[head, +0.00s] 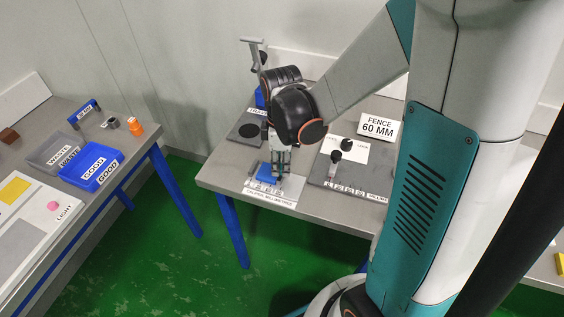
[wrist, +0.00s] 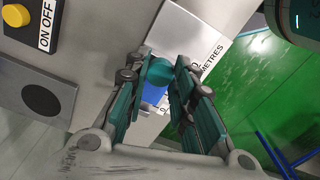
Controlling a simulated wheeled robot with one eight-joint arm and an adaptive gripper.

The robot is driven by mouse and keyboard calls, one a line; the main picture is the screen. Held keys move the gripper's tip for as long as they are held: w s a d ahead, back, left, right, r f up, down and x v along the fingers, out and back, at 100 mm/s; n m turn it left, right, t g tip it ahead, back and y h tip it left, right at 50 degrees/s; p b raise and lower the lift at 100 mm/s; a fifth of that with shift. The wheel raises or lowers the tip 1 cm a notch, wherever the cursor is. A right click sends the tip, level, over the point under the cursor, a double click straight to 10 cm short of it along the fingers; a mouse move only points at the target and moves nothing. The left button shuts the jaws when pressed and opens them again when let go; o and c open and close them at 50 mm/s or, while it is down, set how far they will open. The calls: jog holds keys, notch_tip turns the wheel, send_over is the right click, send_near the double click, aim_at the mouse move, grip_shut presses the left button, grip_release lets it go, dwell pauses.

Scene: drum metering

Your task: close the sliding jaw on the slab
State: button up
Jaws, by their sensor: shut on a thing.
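My gripper (head: 278,170) points down over the plate, right beside the blue block. In the wrist view my gripper (wrist: 161,73) is shut on a round teal knob (wrist: 160,70), seemingly the sliding jaw's handle. The jaw faces and any gap to the slab are hidden by my fingers.
A plate with a black knob (head: 347,144) and a lever stands right of the caliper, with a "FENCE 60 MM" sign (head: 380,127) behind. A plate with a dark disc (head: 248,130) lies behind left. The left table holds grey and blue bins (head: 92,166). Green floor separates the tables.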

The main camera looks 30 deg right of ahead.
jog(key=o, duration=0.8)
jog(key=shift+r, duration=0.1)
notch_tip(320, 180, up, 12)
jog(key=shift+s+f, duration=0.1)
dwell(0.5)
jog(key=s+a+r+m+t, duration=0.1)
jog(key=s+m+t, duration=0.1)
jog(key=s+m, duration=0.1)
jog(key=s+a+r+m+t, duration=0.1)
jog(key=s+r+m+t, duration=0.1)
jog(key=m, duration=0.3)
jog(key=s+a+r+m+t, duration=0.1)
jog(key=s+m+t, duration=0.2)
jog(key=s+m, duration=0.1)
jog(key=shift+s+r, duration=0.2)
jog(key=shift+r, duration=0.05)
